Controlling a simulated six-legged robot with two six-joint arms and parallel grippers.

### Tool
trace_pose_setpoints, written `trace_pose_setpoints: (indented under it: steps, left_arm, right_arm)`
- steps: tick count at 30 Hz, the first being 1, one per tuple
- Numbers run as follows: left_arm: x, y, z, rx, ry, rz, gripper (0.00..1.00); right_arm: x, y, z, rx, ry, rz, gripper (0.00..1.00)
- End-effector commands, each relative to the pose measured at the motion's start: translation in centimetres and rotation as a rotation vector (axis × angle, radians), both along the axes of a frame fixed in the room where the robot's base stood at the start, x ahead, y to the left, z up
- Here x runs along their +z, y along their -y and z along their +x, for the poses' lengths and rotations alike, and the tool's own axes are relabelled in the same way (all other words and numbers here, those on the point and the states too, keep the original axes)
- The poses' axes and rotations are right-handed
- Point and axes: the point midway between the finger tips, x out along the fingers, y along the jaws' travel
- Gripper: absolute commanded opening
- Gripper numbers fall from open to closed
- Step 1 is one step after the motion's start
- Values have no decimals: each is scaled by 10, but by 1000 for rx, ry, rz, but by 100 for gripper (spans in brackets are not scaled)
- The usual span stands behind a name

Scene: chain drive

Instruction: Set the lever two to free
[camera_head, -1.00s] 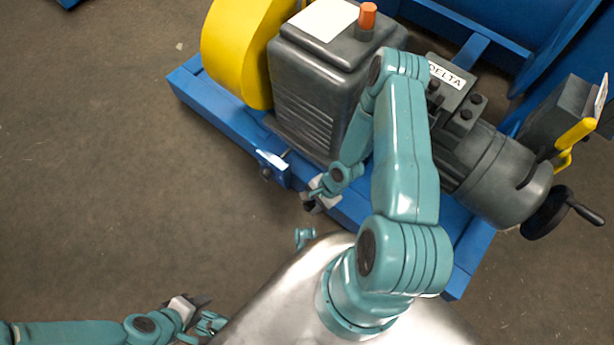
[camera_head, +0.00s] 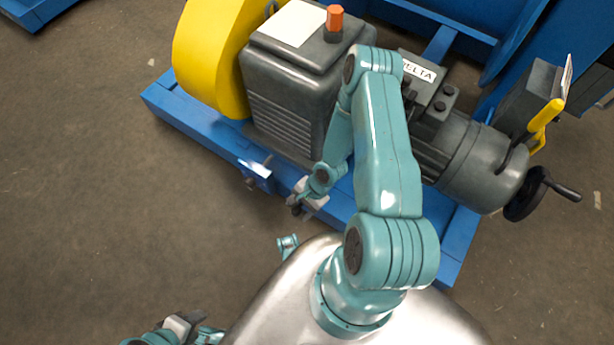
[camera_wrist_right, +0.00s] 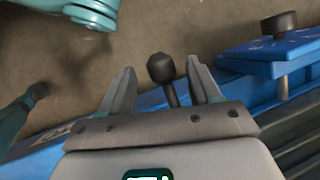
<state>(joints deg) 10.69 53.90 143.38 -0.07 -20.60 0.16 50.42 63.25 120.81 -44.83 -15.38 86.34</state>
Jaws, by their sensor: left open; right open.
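In the right wrist view, a short lever with a dark round knob (camera_wrist_right: 162,68) stands on the blue frame, between the two open fingers of my right gripper (camera_wrist_right: 158,85). The fingers appear apart from it. A second dark knob on a metal pin (camera_wrist_right: 280,25) is at the blue bracket at the upper right. No label tells me which is lever two. In the head view my right gripper (camera_head: 303,203) is at the front edge of the blue frame; the lever there is hidden. My left gripper (camera_head: 192,324) is low at the bottom edge, away from the machine.
The blue base frame (camera_head: 195,123) carries a grey gearbox (camera_head: 290,90), a yellow guard (camera_head: 207,60) and a grey motor (camera_head: 470,160). A small blue bracket (camera_head: 257,175) juts from its front. A yellow handle (camera_head: 543,120) and handwheel (camera_head: 527,195) are at the right. Floor at left is clear.

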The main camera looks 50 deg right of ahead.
Motion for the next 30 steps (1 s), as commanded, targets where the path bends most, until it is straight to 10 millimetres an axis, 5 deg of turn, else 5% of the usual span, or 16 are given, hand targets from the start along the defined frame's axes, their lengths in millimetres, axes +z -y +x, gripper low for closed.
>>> trace_pose_setpoints:
  steps: [15,30]
  left_arm:
    - [83,5,-5,-21,-9,-4,45]
    - [100,5,-5,-20,-9,-4,45]
  right_arm:
    - [123,45,-28,-1,-2,-2,62]
    - [140,56,-35,0,-2,0,62]
